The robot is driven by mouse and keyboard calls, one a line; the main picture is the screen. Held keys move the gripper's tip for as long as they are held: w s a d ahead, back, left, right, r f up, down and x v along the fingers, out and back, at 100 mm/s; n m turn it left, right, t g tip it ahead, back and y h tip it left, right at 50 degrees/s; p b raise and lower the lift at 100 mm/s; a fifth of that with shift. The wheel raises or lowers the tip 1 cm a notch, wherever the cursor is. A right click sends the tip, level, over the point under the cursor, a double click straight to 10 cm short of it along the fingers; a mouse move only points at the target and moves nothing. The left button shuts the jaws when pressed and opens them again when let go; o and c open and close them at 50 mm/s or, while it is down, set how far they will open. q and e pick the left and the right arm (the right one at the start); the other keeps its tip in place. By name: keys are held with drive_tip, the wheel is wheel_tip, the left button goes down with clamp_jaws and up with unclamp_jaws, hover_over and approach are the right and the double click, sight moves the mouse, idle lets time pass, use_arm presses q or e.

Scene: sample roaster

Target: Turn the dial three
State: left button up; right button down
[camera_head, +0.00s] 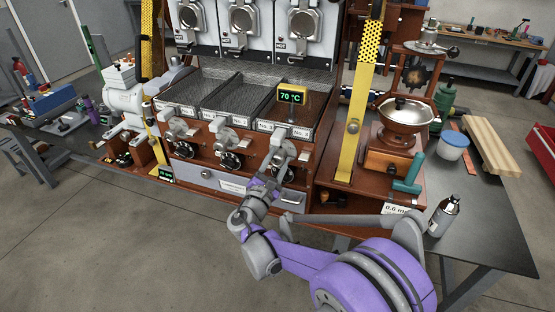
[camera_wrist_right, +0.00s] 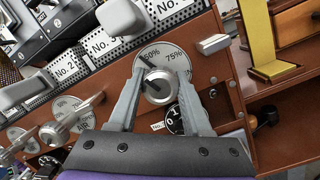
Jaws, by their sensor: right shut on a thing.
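My right gripper (camera_head: 279,160) reaches the front of the roaster under the No. 3 tray. In the right wrist view its two fingers (camera_wrist_right: 160,84) are shut on the round silver knob of dial three (camera_wrist_right: 158,92), one finger on each side. Behind the knob is a round scale plate (camera_wrist_right: 168,54) with 50% and 75% marks. A black dial (camera_wrist_right: 174,120) below the knob is partly hidden by a finger. My left gripper is not in view.
Silver knobs of the No. 1 (camera_head: 176,127) and No. 2 (camera_head: 226,137) stations stand to the left. A yellow upright (camera_head: 357,100) rises to the right, near a coffee grinder (camera_head: 396,135). A display reading 70 °C (camera_head: 291,96) stands above No. 3.

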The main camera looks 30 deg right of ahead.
drive_tip(key=m+g, duration=0.1)
drive_tip(key=m, duration=0.3)
drive_tip(key=m+p, duration=0.1)
drive_tip(key=m, duration=0.3)
drive_tip(key=shift+g+h, duration=0.3)
drive_tip(key=shift+h, duration=0.1)
drive_tip(key=m, duration=0.4)
drive_tip(key=shift+s+g+p, duration=0.1)
drive_tip(key=shift+g+p, duration=0.3)
drive_tip(key=m, duration=0.4)
drive_tip(key=shift+f+y+p, duration=0.1)
drive_tip(key=shift+y+p, duration=0.2)
drive_tip(key=shift+p, duration=0.1)
drive_tip(key=m+p, duration=0.1)
drive_tip(key=m, duration=0.2)
drive_tip(key=shift+m+g, duration=0.4)
drive_tip(key=m+p, duration=0.1)
drive_tip(key=m, duration=0.2)
drive_tip(key=shift+m+y, duration=0.3)
drive_tip(key=shift+y, duration=0.1)
drive_tip(key=m, duration=0.3)
drive_tip(key=shift+p, duration=0.4)
drive_tip(key=shift+m+y+p, duration=0.4)
drive_tip(key=shift+m+y, duration=0.1)
drive_tip(key=shift+m, duration=1)
drive_tip(key=shift+t, duration=0.3)
